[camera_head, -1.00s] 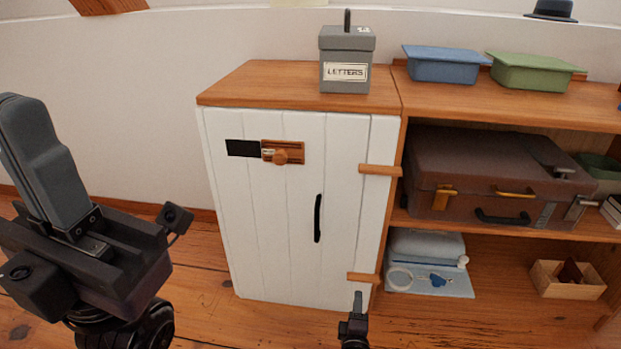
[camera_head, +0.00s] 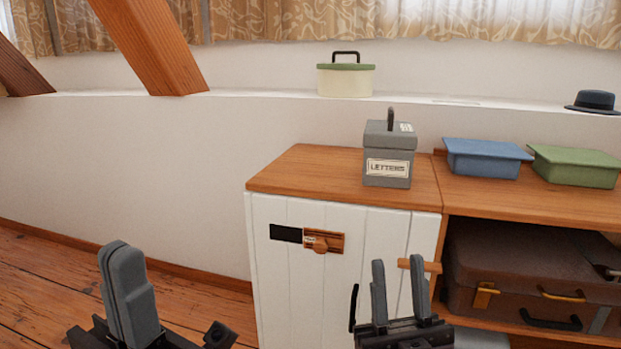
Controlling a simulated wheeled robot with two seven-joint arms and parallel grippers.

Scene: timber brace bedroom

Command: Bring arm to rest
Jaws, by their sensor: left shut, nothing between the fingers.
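My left gripper (camera_head: 118,252) is at the lower left, in front of the wooden floor. Its fingers point up, pressed together with nothing between them. My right gripper (camera_head: 399,266) is at the bottom, right of centre, in front of the white cabinet (camera_head: 283,218). Its two fingers point up with a clear gap between them, and I see no object in the gap. It hides part of the cabinet door. The lower arm parts are out of the picture.
A grey letters box (camera_head: 389,167) stands on the wooden cabinet top. Blue (camera_head: 485,160) and green (camera_head: 577,167) bins stand on the shelf unit, above a brown suitcase (camera_head: 520,265). A cream tin (camera_head: 345,81) and dark hat (camera_head: 594,101) sit on the ledge. The floor at left (camera_head: 45,275) is clear.

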